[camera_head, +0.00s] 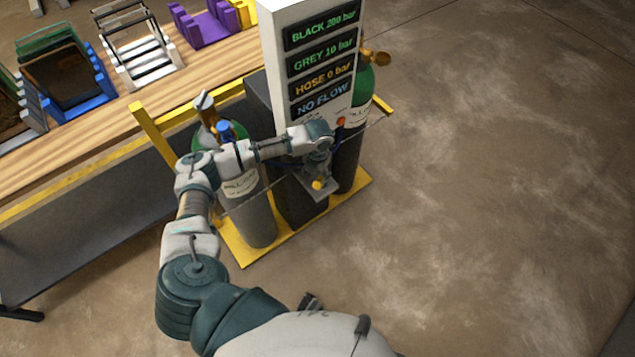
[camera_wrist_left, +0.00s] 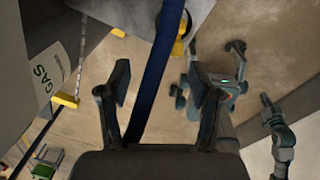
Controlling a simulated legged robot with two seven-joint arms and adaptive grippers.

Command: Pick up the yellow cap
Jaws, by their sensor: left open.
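The yellow cap (camera_head: 318,184) is a small yellow piece at the front of a grey metal plate (camera_head: 322,192) on the gas-bottle stand. In the left wrist view a yellow round piece with a dark middle (camera_wrist_left: 180,47), likely the cap, sits at the plate's edge, beyond the fingers and right of centre. My left gripper (camera_head: 319,160) reaches in from the left, just above the plate. In its wrist view the left gripper (camera_wrist_left: 161,88) is open, with a dark blue band (camera_wrist_left: 158,70) passing between the fingers. Contact with the cap does not show. I cannot make out my right gripper.
A display panel (camera_head: 320,55) reading "HOSE 0 bar" and "NO FLOW" rises behind the gripper. Gas bottles (camera_head: 257,215) stand on a yellow base (camera_head: 247,252). A wooden table (camera_head: 165,105) with racks is at the left. The floor at right is clear.

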